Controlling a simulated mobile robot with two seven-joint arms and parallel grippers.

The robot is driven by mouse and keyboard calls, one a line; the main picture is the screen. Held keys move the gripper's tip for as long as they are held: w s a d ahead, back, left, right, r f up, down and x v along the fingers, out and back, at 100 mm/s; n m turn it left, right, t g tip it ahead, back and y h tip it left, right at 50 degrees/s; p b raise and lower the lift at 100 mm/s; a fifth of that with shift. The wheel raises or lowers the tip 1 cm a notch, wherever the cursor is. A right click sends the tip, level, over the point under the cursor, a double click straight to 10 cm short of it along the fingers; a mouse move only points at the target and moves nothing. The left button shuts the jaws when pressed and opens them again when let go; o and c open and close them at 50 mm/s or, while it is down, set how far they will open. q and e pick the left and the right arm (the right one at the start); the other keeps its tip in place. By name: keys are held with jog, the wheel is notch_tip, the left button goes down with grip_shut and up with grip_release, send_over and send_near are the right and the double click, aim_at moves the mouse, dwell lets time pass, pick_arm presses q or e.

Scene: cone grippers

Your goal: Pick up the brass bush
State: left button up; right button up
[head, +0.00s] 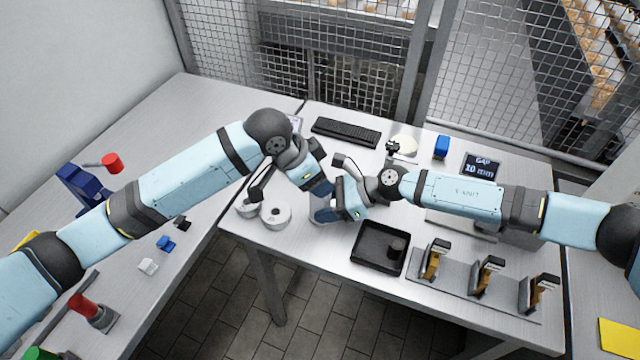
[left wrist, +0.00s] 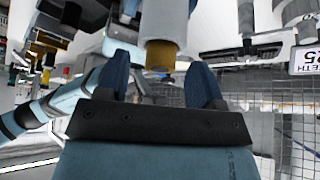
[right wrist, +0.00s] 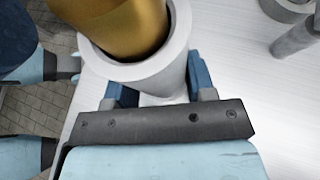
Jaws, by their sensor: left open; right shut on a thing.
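The brass bush (right wrist: 125,28) sits partly inside a pale grey sleeve (right wrist: 152,78) in the right wrist view. My right gripper (right wrist: 160,88) is shut on the sleeve. In the left wrist view the bush (left wrist: 161,56) sticks out of the sleeve (left wrist: 165,18) toward my left gripper (left wrist: 157,78). That gripper is open, with one finger to each side of the bush's end and no clear contact. In the head view my left gripper (head: 317,184) and right gripper (head: 347,200) meet above the table, and their bodies hide the bush.
A black tray (head: 366,262) with a dark cylinder (head: 397,246) lies near the front edge. A rack with several upright clamps (head: 435,260) stands right of it. White rings (head: 276,215) lie left of the grippers. A keyboard (head: 346,132) is behind.

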pick_arm(q)
jog(key=c, duration=1)
jog(key=shift+r, duration=0.1)
jog(key=shift+c, duration=0.2)
notch_tip(320, 180, up, 10)
pick_arm(e)
jog(key=o, duration=0.8)
jog(key=v, duration=1.2)
